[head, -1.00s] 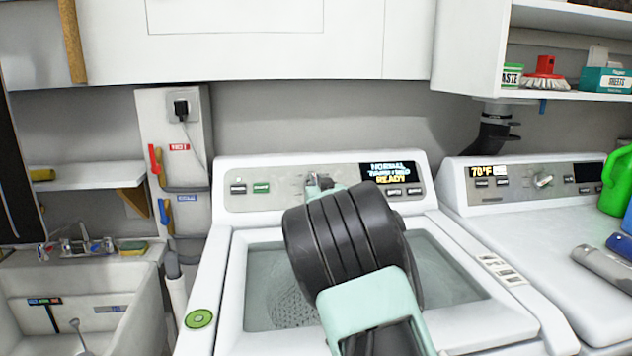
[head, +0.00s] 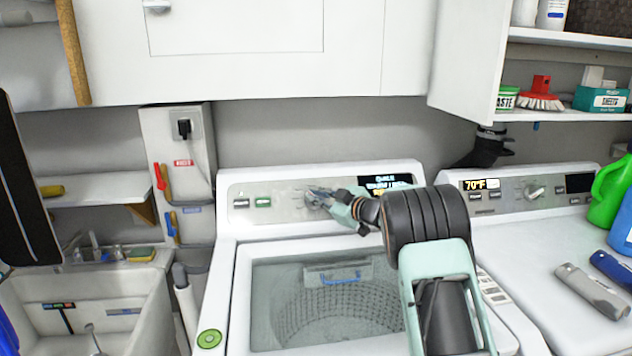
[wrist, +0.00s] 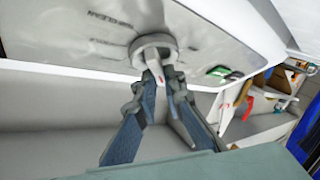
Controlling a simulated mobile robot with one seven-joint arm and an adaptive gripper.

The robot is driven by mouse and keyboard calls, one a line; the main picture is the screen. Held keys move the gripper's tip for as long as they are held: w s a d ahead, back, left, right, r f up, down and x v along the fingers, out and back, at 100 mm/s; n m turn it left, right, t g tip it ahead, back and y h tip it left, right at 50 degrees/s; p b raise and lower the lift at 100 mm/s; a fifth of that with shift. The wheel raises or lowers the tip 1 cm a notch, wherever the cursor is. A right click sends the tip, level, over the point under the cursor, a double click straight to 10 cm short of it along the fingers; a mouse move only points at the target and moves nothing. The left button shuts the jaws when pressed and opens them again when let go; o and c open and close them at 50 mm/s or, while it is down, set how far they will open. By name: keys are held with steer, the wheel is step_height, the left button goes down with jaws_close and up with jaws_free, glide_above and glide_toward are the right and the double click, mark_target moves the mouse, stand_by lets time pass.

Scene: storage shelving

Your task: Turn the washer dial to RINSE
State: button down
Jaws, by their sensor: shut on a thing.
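The washer (head: 228,240) stands in the middle of the head view. Its lit display (head: 385,181) at the right of the panel seems to read QUICK, partly hidden by my arm. The round grey dial (wrist: 151,42) shows in the wrist view on the panel, with a pale, red-marked handle pointing down between my fingers. My gripper (wrist: 163,80) is shut on the dial handle, with a finger on each side. In the head view my gripper (head: 316,197) hides most of the dial. The panel lettering around the dial is too blurred to find RINSE.
Panel buttons (head: 263,202) lie left of the dial. A dryer (head: 535,235) stands right, with a green jug (head: 609,190) and bottles on it. A sink (head: 80,310) is at the left. A white cabinet (head: 235,50) hangs above the washer.

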steer(key=n+g+p, duration=0.1)
steer(key=p, duration=0.1)
steer(key=n+g+p, duration=0.1)
steer(key=n+p, duration=0.1)
steer(key=n+g+p, duration=0.1)
steer(key=p, duration=0.1)
steer(key=shift+r+n+y, duration=0.35)
steer(key=shift+n+y, duration=0.05)
steer(key=n+g+p, duration=0.1)
steer(key=n+p, duration=0.1)
steer(key=p, duration=0.1)
steer(key=shift+f+g+h, duration=0.25)
steer(key=shift+g+h, duration=0.05)
steer(key=shift+g, duration=0.1)
steer(key=c, duration=2)
jaws_free()
steer(key=v, duration=1.2)
steer(key=shift+w, duration=0.1)
